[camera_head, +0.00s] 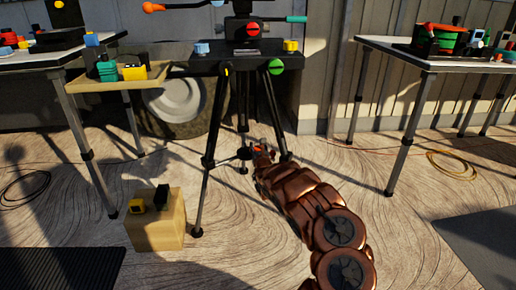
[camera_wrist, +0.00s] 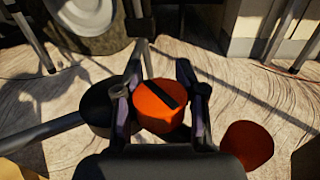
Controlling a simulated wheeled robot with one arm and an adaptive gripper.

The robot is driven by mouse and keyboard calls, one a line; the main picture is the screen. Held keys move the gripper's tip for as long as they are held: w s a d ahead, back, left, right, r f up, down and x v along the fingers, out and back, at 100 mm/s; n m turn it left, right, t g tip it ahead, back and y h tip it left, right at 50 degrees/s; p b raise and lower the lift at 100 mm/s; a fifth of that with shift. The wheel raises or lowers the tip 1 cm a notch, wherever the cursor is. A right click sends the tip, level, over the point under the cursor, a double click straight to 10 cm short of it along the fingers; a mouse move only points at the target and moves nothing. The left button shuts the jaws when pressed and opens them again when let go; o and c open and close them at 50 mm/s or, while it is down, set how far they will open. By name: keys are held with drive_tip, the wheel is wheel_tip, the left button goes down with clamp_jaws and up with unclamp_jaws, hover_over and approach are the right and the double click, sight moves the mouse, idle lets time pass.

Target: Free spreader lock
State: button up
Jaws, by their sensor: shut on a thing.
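The tripod (camera_head: 242,88) stands at the centre, with its black spreader low between the legs in the head view (camera_head: 244,154). The spreader lock looks like a round orange-red knob with a black bar across its top (camera_wrist: 158,110) in the wrist view. My gripper (camera_wrist: 160,92) has one finger on each side of this knob and is shut on it. In the head view, my gripper (camera_head: 261,152) reaches low among the tripod legs, and my copper-coloured arm hides part of that area. A black rounded spreader part (camera_wrist: 97,110) lies left of the knob.
A second red round piece (camera_wrist: 247,145) lies right of my gripper. A wooden block (camera_head: 156,228) with small yellow and black items stands left. Tables (camera_head: 440,60) stand on both sides. A yellow cable coil (camera_head: 452,165) lies on the floor at right.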

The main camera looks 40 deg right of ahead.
drive_tip(key=shift+f, duration=0.1)
idle(0.3)
drive_tip(key=o, duration=0.8)
drive_tip(key=shift+o, duration=0.2)
wheel_tip(320, 180, up, 10)
idle(0.5)
